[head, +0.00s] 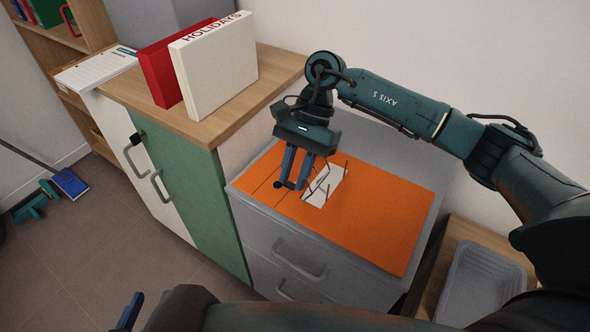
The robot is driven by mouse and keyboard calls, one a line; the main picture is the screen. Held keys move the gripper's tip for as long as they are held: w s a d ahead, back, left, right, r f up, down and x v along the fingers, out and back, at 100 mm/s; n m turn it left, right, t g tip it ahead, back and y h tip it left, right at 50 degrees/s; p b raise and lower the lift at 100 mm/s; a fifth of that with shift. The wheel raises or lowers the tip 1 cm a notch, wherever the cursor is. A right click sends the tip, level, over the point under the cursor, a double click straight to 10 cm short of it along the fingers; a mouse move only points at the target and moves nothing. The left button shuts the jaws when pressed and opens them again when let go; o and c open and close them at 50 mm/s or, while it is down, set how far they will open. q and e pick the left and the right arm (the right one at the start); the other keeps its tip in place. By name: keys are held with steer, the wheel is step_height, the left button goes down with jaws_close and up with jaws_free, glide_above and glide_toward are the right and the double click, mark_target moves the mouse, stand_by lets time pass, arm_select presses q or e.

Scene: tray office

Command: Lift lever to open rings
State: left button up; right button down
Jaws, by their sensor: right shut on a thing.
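An orange lever-arch binder (375,227) lies open and flat on a grey drawer cabinet. Its ring mechanism (333,186) shows as thin dark prongs over a pale patch; whether the rings are parted is too small to tell. My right gripper (292,185) points down at the left side of the mechanism. Its blue fingers are shut on the lever, which is mostly hidden between them. My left gripper (131,310) shows only as a blue finger at the bottom edge, well away from the binder; its opening cannot be seen.
A white HOLIDAYS binder (216,66) and a red binder (163,72) stand on the wooden-topped cupboard (240,117) behind left. Papers (95,68) lie beside them. A grey tray (482,285) sits lower right. A blue dustpan (70,183) is on the floor.

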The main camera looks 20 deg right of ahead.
arm_select(q)
steer(key=shift+c, duration=0.2)
steer(key=shift+w+f, duration=0.1)
steer(key=shift+c, duration=0.8)
steer(key=shift+w+d+f+m, duration=0.1)
steer(key=shift+w+d+m, duration=0.2)
steer(key=shift+c, duration=0.7)
steer(key=w+d+m, duration=0.2)
steer(key=w, duration=0.1)
steer(key=w+d+f+m+h, duration=0.1)
steer(key=d, duration=0.1)
steer(key=shift+w+m, duration=0.35)
steer(key=shift+m, duration=0.05)
jaws_close()
steer(key=n+g+h, duration=0.1)
steer(key=n+h, duration=1)
steer(key=n, duration=2.1)
glide_toward(293, 185)
steer(key=x, duration=0.2)
steer(key=f+x, duration=0.1)
steer(key=x, duration=0.3)
steer(key=shift+w+d+f, duration=0.1)
steer(key=shift+w, duration=0.3)
